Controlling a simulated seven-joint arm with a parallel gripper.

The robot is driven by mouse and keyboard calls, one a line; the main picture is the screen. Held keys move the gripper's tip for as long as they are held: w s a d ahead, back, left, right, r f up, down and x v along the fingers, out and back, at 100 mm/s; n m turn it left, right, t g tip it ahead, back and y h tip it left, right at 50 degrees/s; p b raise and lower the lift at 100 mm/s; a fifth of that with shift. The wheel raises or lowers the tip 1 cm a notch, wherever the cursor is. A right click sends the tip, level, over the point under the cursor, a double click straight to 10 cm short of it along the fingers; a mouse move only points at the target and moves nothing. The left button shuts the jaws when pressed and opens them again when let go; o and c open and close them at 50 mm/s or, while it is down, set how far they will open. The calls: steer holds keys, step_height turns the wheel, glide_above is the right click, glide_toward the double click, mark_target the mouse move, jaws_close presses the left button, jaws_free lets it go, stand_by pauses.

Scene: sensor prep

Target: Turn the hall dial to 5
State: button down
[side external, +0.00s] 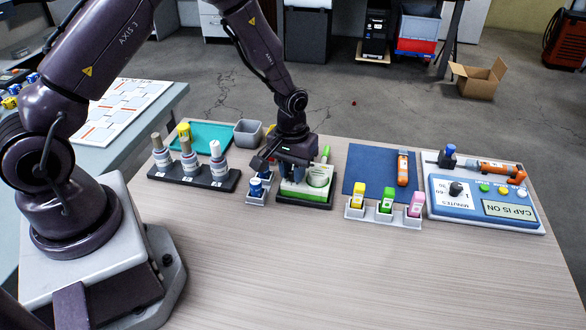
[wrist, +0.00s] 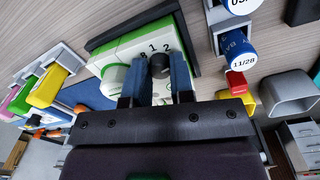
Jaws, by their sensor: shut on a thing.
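My gripper (wrist: 157,70) is shut on a small black dial (wrist: 160,64) in the wrist view, one blue finger on each side of it. The dial sits on a white and green device (wrist: 128,48). The numerals 1 and 2 show beside the dial, and another mark at its left is partly covered by a finger. Which way the dial points cannot be told. In the side view my gripper (side external: 282,160) is low over the left part of the same device (side external: 305,190), and the dial is hidden there.

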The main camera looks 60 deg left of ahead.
steer(key=m, duration=0.5)
steer(key=shift+m, duration=0.3)
steer(key=m, duration=0.4)
steer(key=shift+m, duration=0.3)
steer(key=m, duration=1)
steer(key=c, duration=1.2)
jaws_free()
steer(key=shift+c, duration=0.2)
